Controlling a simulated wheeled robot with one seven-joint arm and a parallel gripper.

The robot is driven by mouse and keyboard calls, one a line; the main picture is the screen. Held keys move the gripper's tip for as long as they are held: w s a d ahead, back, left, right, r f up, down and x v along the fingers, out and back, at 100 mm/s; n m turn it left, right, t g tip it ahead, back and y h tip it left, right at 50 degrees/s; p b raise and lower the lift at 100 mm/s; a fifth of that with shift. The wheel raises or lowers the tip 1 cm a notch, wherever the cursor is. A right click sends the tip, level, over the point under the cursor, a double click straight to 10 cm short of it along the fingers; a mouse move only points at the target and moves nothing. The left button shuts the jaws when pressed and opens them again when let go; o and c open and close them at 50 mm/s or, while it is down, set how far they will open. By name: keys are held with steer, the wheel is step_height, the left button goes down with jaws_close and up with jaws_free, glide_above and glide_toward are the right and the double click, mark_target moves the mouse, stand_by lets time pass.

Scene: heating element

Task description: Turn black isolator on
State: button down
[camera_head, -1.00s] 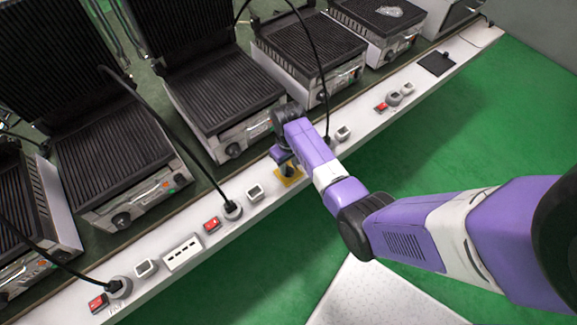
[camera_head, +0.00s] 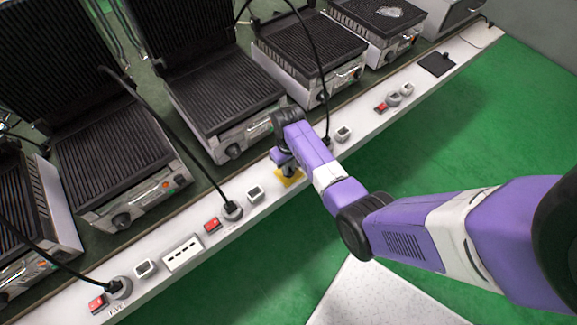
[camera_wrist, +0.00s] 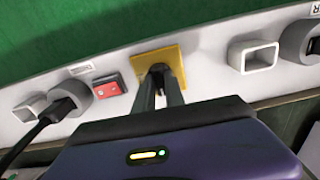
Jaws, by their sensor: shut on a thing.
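The isolator has a yellow square plate (camera_wrist: 184,58) on the white panel, with a black knob (camera_wrist: 160,72) at its middle. The yellow plate (camera_head: 291,181) also shows in the head view, partly covered by my gripper. My gripper (camera_wrist: 162,84) is at the plate, its two dark fingers closed on the black knob. The fingers hide most of the knob, so its turned position cannot be told.
A red switch (camera_wrist: 110,87) and a grey socket with a black plug (camera_wrist: 77,97) sit left of the plate in the wrist view. A square grey socket (camera_wrist: 254,56) is to its right. Contact grills (camera_head: 225,95) stand behind the panel.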

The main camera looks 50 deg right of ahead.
steer(key=m+p, duration=0.1)
steer(key=m, duration=0.3)
steer(key=shift+p, duration=0.3)
steer(key=m+p, duration=0.1)
steer(key=m, duration=0.3)
steer(key=shift+m, duration=0.3)
steer(key=m+p, duration=0.1)
steer(key=m, duration=0.3)
steer(key=shift+m, duration=0.3)
steer(key=m, duration=0.4)
steer(key=shift+m, duration=0.3)
steer(key=c, duration=1.4)
jaws_free()
